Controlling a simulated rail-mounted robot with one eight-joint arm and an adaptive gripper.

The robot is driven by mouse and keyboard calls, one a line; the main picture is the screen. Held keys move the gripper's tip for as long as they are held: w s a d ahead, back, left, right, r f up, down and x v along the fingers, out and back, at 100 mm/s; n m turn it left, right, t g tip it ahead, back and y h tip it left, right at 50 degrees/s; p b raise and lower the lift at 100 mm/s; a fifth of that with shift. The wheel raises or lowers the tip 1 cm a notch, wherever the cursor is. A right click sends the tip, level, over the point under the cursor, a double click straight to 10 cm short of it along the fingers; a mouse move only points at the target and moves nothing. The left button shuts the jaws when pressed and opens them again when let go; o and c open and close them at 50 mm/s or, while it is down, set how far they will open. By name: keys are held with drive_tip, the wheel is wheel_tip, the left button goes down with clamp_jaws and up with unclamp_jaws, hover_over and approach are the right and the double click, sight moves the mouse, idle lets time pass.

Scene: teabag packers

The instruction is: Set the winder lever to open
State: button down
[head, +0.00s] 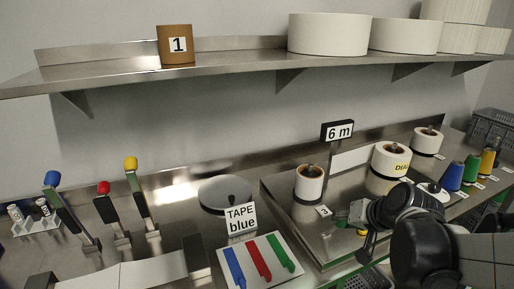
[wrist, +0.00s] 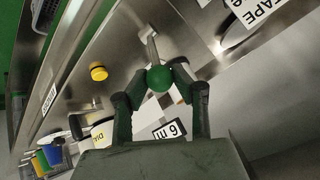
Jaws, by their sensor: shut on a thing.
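A lever with a round green knob (wrist: 160,79) and a thin metal arm (wrist: 152,47) shows in the wrist view. My gripper (wrist: 160,72) has its two dark fingers closed on the green knob from both sides. In the head view my gripper (head: 352,222) is low over the steel bench at the right, in front of a paper roll, and its own body hides most of the knob. I cannot read open or shut markings for the lever in either view.
A yellow button (wrist: 98,72) sits on the steel plate near the lever. A "6 m" sign (head: 338,131) and white rolls (head: 310,184) stand behind. Thread spools (head: 453,177) are at the right. Blue-, red- and yellow-knobbed levers (head: 104,189) and a "TAPE blue" sign (head: 241,217) are left.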

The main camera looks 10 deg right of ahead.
drive_tip(key=shift+s+f, duration=0.2)
drive_tip(key=c, duration=1.4)
unclamp_jaws()
drive_tip(key=shift+s+r, duration=0.1)
drive_tip(key=shift+r, duration=0.15)
drive_tip(key=shift+r, duration=4.85)
